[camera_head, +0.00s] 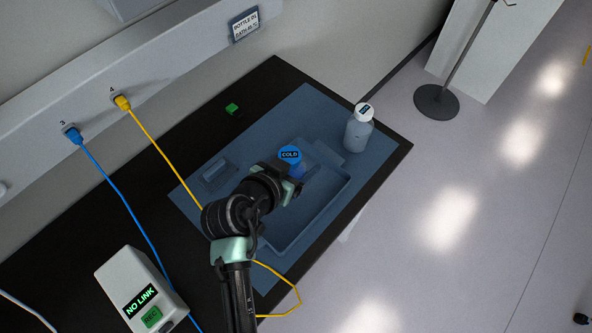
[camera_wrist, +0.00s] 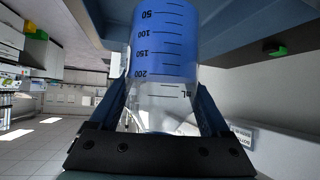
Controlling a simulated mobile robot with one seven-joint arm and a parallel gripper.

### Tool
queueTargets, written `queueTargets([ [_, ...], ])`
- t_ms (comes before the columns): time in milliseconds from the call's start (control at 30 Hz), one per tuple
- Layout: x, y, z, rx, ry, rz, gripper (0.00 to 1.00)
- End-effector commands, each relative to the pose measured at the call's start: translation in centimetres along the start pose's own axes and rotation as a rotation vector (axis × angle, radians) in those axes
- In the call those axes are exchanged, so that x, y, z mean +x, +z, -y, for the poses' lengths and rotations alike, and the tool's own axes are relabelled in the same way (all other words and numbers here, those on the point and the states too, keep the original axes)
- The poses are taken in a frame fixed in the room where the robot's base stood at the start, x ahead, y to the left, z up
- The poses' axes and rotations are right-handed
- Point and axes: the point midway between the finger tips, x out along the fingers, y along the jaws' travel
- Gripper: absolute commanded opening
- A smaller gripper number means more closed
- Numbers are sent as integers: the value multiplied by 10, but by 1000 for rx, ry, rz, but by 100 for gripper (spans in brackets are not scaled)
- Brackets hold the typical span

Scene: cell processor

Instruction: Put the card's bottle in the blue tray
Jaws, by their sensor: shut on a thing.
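A bottle with a blue cap marked COLD (camera_head: 290,154) is between the fingers of my gripper (camera_head: 295,174). In the wrist view the bottle (camera_wrist: 163,45) shows blue contents and volume marks, and both fingers close around its sides. The blue tray (camera_head: 346,204) is a shallow rimmed tray on the table. The held bottle appears over its upper left part; I cannot tell whether it touches the floor of the tray. A card (camera_head: 245,24) on the wall shelf reads BOTTLE with a number and a second line, too small to read surely.
A pale bottle with a white cap (camera_head: 358,132) stands at the mat's right corner. A blue mat (camera_head: 311,103) covers part of the black table. A small green block (camera_head: 232,109), a NO LINK box (camera_head: 140,291), and yellow (camera_head: 150,137) and blue (camera_head: 110,195) cables lie left.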

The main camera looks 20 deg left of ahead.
Motion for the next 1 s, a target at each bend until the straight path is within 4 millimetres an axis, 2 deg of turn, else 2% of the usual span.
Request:
queueTargets([
  [333,23,34,0,-1,-1,-2,0],
  [733,28,39,0,1,-2,-4,0],
  [767,27,38,0,0,-1,-2,86],
  [833,26,38,0,0,-1,-2,99],
  [1000,26,38,0,0,-1,-2,100],
])
